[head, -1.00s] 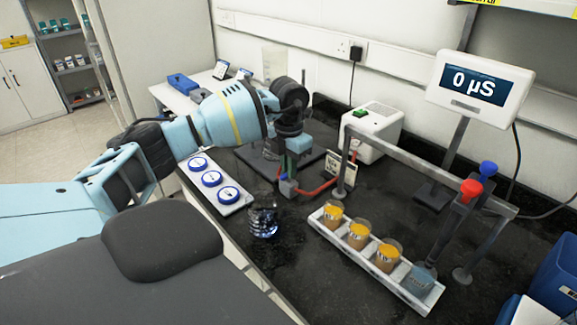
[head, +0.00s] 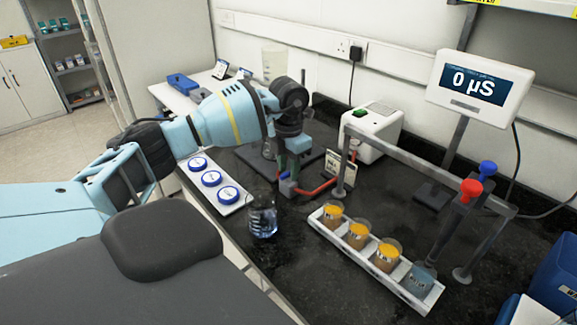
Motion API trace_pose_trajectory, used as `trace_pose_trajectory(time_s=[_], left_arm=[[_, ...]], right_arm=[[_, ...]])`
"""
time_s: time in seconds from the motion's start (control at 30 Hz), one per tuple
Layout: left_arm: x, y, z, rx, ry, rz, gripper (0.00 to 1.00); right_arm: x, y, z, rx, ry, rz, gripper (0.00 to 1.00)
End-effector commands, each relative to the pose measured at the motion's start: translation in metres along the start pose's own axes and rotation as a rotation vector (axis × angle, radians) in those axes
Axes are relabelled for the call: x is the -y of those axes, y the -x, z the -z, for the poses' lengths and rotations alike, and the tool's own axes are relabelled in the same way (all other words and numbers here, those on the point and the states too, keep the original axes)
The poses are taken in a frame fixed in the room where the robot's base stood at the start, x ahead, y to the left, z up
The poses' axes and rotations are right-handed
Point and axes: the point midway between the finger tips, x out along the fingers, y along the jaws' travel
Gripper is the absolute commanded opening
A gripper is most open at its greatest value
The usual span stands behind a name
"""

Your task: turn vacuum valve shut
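My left gripper (head: 291,172) points down over the black bench, with the arm coming in from the left. Its fingers are at a small fitting on the red hose (head: 320,188). The fitting looks like the vacuum valve, but the gripper largely covers it. I cannot tell whether the fingers are touching it or closed on it, nor which way its handle is turned. The red hose runs right from there towards a post with a small label card (head: 341,170). A white box with a green button (head: 372,132), possibly the pump, stands behind. My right gripper is not in view.
A glass beaker (head: 262,220) stands close in front of the gripper. A white tray with round blue-rimmed dishes (head: 212,179) is left. A display (head: 472,83) reads 0 µS.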

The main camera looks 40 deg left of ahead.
Motion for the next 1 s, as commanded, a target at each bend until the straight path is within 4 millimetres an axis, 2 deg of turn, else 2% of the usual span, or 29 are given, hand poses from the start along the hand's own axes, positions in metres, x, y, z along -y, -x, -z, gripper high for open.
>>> trace_pose_trajectory(time_s=[0.27,0.47,1.0], left_arm=[[0.0,0.008,0.0,0.001,0.001,0.0,0.33],[0.002,0.036,0.002,0.0,-0.002,-0.001,0.33],[0.065,0.043,0.062,0.0,-0.004,-0.002,0.33]], right_arm=[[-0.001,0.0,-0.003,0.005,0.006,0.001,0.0],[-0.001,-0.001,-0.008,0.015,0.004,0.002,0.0],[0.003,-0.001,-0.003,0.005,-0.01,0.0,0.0]])
